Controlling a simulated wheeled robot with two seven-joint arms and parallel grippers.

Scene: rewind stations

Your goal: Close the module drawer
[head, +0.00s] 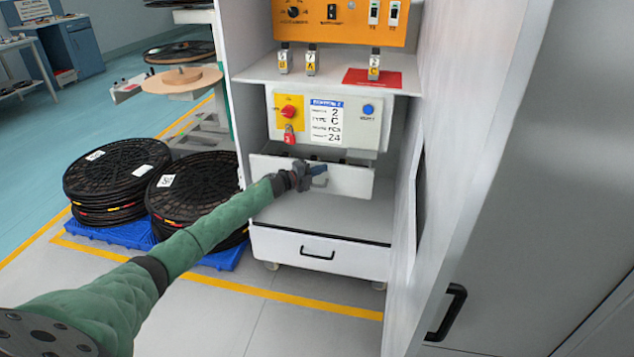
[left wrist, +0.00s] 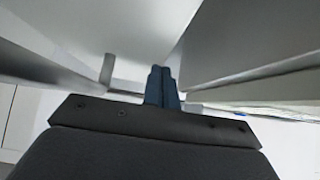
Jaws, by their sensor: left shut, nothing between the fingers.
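The module drawer (head: 348,180) is a white-fronted drawer under the control box in the white cabinet. Its front stands forward of the box, and a few dark items show just behind its top edge. My left gripper (head: 321,171) is at the middle of this front, its fingers shut and empty. It hides part of the front and any handle there; I cannot tell whether it touches. In the left wrist view the shut blue fingers (left wrist: 162,86) point between pale panels. My right gripper is in neither view.
A lower drawer (head: 318,256) with a black handle is below, with an open shelf space between. Reel stacks (head: 117,178) on blue pallets stand left of the cabinet. A large grey cabinet (head: 520,190) closes off the right side.

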